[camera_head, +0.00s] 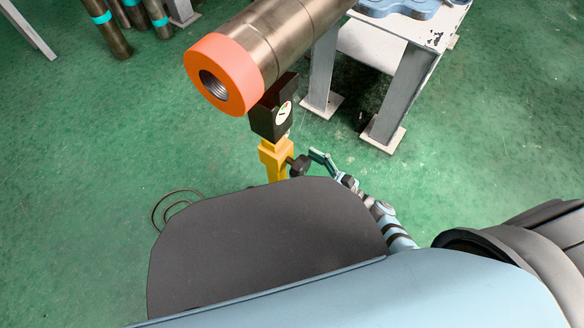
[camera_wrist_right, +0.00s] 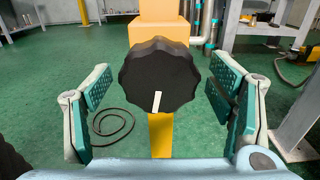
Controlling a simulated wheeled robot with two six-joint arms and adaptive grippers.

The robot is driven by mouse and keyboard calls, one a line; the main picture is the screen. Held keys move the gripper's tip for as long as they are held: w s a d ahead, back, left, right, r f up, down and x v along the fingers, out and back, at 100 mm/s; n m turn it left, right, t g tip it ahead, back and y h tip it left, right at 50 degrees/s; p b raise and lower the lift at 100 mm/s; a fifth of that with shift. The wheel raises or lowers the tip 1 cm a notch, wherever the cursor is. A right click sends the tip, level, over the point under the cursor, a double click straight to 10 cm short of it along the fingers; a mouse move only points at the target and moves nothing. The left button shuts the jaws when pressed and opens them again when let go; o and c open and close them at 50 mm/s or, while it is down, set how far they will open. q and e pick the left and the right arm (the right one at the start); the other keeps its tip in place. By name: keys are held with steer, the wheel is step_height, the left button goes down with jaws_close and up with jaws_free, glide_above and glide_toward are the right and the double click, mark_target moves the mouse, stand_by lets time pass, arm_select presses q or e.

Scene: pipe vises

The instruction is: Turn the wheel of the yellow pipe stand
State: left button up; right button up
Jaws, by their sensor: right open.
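The yellow pipe stand (camera_head: 274,158) stands upright under a metal pipe in the head view. Its black wheel (camera_head: 299,165) sticks out to the right of the post. In the right wrist view the black lobed wheel (camera_wrist_right: 160,77) with a white mark faces the camera, in front of the yellow post (camera_wrist_right: 160,135). My right gripper (camera_head: 322,160) is just right of the wheel; in the right wrist view its open fingers (camera_wrist_right: 165,108) stand on either side of the wheel, with a visible gap on each side. The lower part of the stand is hidden in the head view. My left gripper is not in view.
A large pipe (camera_head: 285,40) with an orange end ring (camera_head: 222,74) rests on the stand's black head (camera_head: 271,112). A grey metal table (camera_head: 405,90) stands at the right. A cable (camera_wrist_right: 111,122) lies on the green floor.

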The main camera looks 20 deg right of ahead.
steer(key=shift+w+a, duration=0.4)
steer(key=shift+w, duration=0.05)
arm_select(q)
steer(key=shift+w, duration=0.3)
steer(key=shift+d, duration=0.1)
